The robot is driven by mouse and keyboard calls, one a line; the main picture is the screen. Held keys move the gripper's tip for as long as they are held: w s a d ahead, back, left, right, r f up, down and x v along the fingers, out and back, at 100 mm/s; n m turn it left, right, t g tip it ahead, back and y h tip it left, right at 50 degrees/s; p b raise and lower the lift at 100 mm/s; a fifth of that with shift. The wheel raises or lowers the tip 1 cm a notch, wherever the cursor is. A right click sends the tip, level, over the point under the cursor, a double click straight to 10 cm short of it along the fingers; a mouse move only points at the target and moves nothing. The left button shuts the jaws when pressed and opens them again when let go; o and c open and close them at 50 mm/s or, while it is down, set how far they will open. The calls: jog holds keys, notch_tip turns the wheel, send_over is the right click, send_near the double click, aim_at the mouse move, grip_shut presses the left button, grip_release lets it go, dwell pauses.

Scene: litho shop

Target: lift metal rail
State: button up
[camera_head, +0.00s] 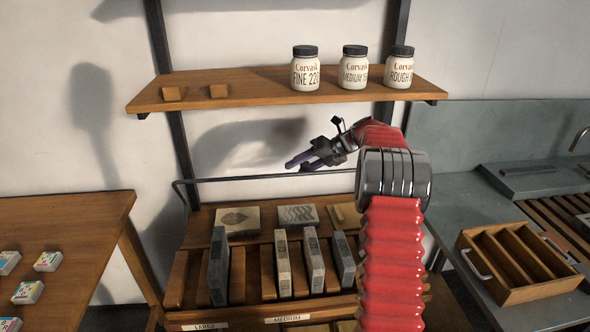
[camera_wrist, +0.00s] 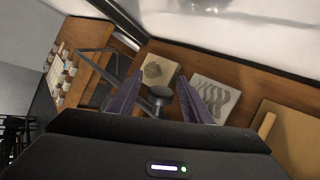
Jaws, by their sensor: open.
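Several upright slabs (camera_head: 283,265) stand in the rack below, with patterned blocks (camera_head: 238,221) behind them. A shelf (camera_head: 240,93) above holds three jars (camera_head: 305,75) and two small wood blocks. A wooden tray (camera_head: 512,262) lies right; a table (camera_head: 70,225) stands left.

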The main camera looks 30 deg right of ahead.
jog(key=v, duration=1)
jog(key=shift+s, duration=0.1)
dwell(0.3)
